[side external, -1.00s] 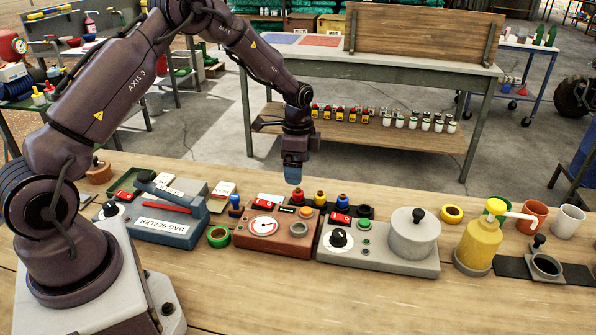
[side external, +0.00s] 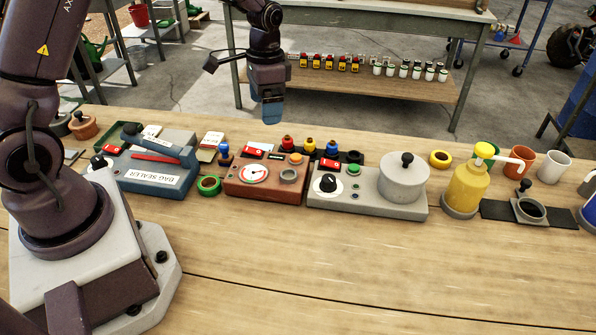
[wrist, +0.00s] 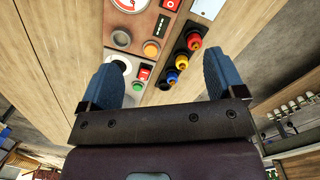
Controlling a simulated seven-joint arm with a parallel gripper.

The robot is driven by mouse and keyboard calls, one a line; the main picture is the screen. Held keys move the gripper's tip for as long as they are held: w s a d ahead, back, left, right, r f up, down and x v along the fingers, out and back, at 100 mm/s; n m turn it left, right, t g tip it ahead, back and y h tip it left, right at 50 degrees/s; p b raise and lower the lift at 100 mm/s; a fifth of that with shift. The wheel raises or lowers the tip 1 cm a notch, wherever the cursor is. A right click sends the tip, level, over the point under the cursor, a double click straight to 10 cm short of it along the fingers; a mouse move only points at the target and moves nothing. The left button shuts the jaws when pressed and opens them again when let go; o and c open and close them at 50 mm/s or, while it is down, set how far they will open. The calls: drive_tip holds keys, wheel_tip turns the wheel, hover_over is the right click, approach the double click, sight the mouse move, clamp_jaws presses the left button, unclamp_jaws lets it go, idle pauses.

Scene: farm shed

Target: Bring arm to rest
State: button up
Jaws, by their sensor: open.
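My gripper (side external: 270,108) hangs fingers-down above the back edge of the wooden bench, behind the brown gauge box. In the wrist view its two blue fingers (wrist: 160,80) are wide apart with nothing between them. The gripper touches nothing that I can see. My upper arm runs out of the top of the side view.
On the bench stand a blue bag sealer (side external: 155,170), the brown gauge box (side external: 266,180), a grey box with a round lidded pot (side external: 370,190), and a yellow pump bottle (side external: 465,187). Colored knobs (side external: 310,147) stand behind the gauge box. The bench front (side external: 330,265) is clear.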

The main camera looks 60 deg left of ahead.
drive_tip(key=s+d+r+n+t, duration=0.1)
drive_tip(key=s+d+r+t, duration=0.2)
drive_tip(key=s+r, duration=0.6)
drive_tip(key=s+d+r+n+t, duration=0.2)
drive_tip(key=s+d+r+t, duration=0.1)
drive_tip(key=s+d+r, duration=0.4)
drive_tip(key=s+r, duration=0.2)
drive_tip(key=s, duration=0.1)
drive_tip(key=shift+r, duration=0.35)
